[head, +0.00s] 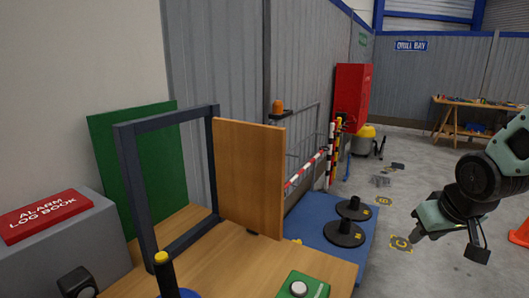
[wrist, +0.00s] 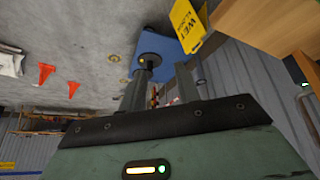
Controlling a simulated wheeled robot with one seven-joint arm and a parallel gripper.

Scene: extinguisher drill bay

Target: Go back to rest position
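My gripper (head: 420,232) hangs in the air at the right of the head view, over the grey floor and to the right of the blue mat. It is empty and touches nothing that I can see. In the wrist view my gripper (wrist: 162,72) shows two grey fingers standing apart, with only the distant mat and floor between and beyond them. Part of my arm is cut off by the right edge of the head view.
A wooden bench (head: 225,262) carries a dark frame (head: 130,190) with an open wooden panel (head: 250,175). A blue mat (head: 310,212) holds black discs (head: 345,233). A wet-floor sign (wrist: 188,25) and cones (wrist: 46,74) show in the wrist view. Floor around the gripper is mostly clear.

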